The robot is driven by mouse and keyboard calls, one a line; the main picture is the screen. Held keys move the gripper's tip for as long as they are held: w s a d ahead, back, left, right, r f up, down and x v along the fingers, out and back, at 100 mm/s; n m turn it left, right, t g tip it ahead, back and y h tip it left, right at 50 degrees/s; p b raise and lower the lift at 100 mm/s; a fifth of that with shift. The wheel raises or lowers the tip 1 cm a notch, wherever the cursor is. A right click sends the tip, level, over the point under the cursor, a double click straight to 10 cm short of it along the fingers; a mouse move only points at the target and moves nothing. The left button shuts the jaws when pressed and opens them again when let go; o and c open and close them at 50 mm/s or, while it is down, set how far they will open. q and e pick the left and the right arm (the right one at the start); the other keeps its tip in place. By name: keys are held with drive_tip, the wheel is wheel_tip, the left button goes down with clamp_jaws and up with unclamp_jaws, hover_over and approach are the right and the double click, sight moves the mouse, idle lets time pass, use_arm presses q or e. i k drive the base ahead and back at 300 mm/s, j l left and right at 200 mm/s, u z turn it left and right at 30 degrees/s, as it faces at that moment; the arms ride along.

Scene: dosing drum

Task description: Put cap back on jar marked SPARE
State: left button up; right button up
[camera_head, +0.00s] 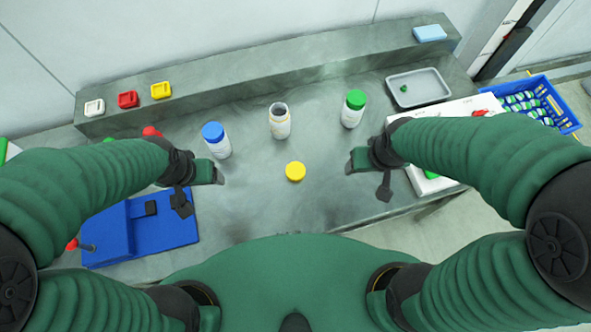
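An open white jar (280,122) stands upright and uncapped at the middle of the grey bench. A yellow cap (295,171) lies on the bench in front of it. A jar with a blue cap (215,140) stands to its left, and a jar with a green cap (353,108) to its right. The jar labels are too small to read, so I cannot tell which is marked SPARE. My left gripper (202,193) is open and empty, left of the yellow cap. My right gripper (367,180) is open and empty, right of the yellow cap.
A raised ledge (250,72) along the back holds white, red and yellow small items and a light-blue block (429,33). A grey tray (418,88) sits back right. A blue fixture (150,228) is at left, and a blue crate (535,103) stands at far right.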

sight(280, 122)
drive_tip(key=l+u, duration=0.4)
drive_tip(key=k+l+u, duration=0.15)
drive_tip(key=l+u, duration=0.2)
drive_tip(key=k+l+u, duration=0.1)
drive_tip(key=l+u, duration=0.15)
drive_tip(key=u, duration=0.15)
drive_tip(key=k+l+u, duration=0.15)
drive_tip(key=l+u, duration=0.2)
